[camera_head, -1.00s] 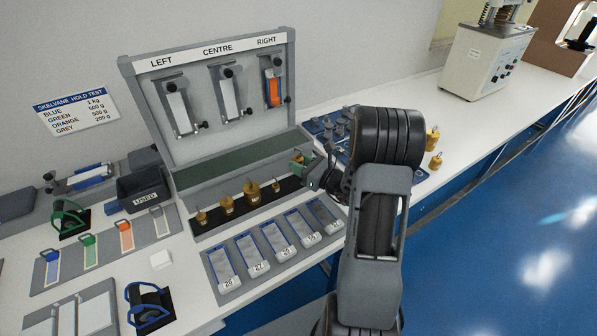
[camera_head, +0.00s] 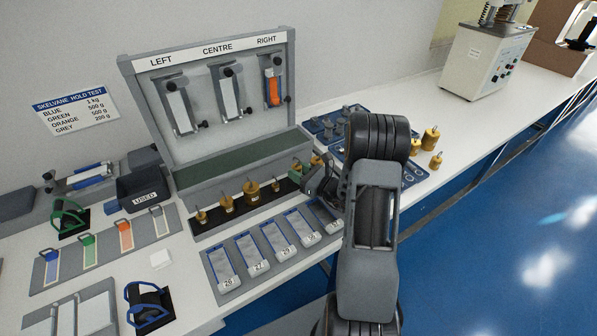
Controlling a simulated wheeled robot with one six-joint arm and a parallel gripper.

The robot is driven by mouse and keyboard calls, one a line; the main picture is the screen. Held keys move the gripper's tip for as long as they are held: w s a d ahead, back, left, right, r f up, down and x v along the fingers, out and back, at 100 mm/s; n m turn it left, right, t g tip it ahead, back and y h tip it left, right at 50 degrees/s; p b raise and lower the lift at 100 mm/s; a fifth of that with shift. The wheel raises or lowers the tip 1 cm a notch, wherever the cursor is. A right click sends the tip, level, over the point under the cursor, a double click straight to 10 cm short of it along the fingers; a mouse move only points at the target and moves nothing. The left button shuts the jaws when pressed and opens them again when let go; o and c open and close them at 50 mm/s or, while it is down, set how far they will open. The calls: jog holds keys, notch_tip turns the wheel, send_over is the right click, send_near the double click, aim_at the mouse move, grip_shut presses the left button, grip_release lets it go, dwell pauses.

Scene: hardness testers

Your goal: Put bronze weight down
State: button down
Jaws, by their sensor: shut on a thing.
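My gripper (camera_head: 308,172) is shut on a bronze weight (camera_head: 317,159) at the right end of the black strip (camera_head: 238,210). My arm and the jaws hide part of the weight, and I cannot tell whether its base touches anything. Several other bronze weights stand in a row on the strip; the large one (camera_head: 252,192) and a slim one (camera_head: 276,185) are nearest my gripper.
The grey test stand (camera_head: 222,132) with LEFT, CENTRE and RIGHT clamps rises behind the strip. A row of numbered trays (camera_head: 222,275) lies in front. A blue weight board (camera_head: 322,128) and loose bronze weights (camera_head: 431,138) are to the right, partly behind my arm.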

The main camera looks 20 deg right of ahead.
jog(key=shift+f+b, duration=0.35)
jog(key=shift+f, duration=0.1)
jog(key=c, duration=0.7)
grip_release()
jog(key=shift+c, duration=0.2)
jog(key=shift+r, duration=0.15)
